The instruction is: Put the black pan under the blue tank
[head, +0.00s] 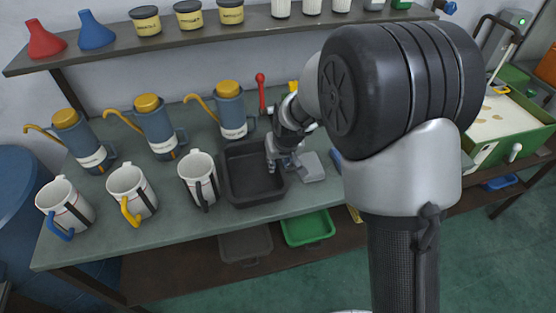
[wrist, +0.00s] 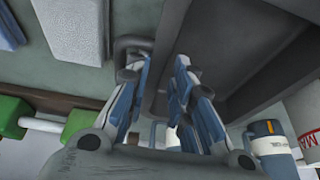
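The black pan (head: 240,190) is an empty rectangular tray on the grey-green bench, right of the white mugs. In the wrist view the pan (wrist: 225,50) fills the upper right, and a dark loop handle (wrist: 131,44) shows at its edge. My gripper (head: 279,167) is at the pan's right side, pointing down. In the wrist view my gripper (wrist: 155,72) has its fingers apart, one on each side of the pan's edge; firm contact cannot be made out. A large blue tank (head: 20,195) stands at the far left, partly cut off; its foot is hidden.
Several white mugs (head: 130,190) and blue-grey jugs (head: 155,125) stand left of the pan. A grey block (head: 312,167) lies to its right. A green tray (head: 308,228) and a dark tray (head: 245,243) sit on the lower shelf. The upper shelf (head: 110,48) holds funnels and jars.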

